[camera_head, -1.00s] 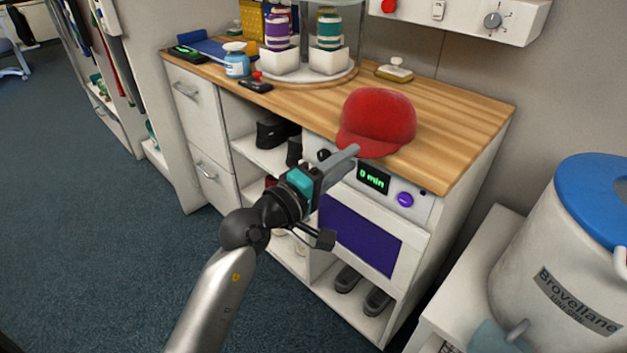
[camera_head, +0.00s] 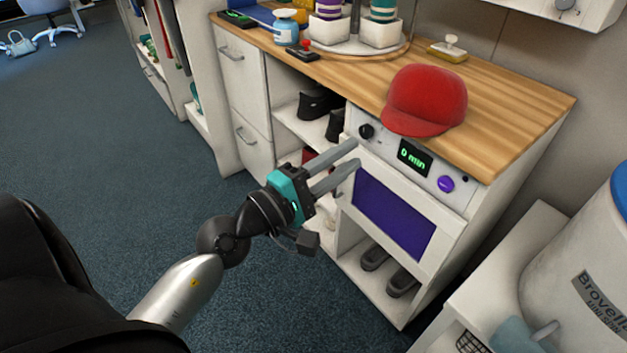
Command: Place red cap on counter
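The red cap (camera_head: 428,98) rests on the wooden counter (camera_head: 507,112), near its front edge and above the oven's control panel. Its brim points toward the lower left. My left gripper (camera_head: 356,157) is in front of the cabinet, below and to the left of the cap. Its two grey fingers are apart, with nothing between them. The gripper is clear of the cap. My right gripper is not in view.
An oven with a purple door (camera_head: 392,215) is below the cap. A large white container (camera_head: 577,265) is at the right. Floor is open at left.

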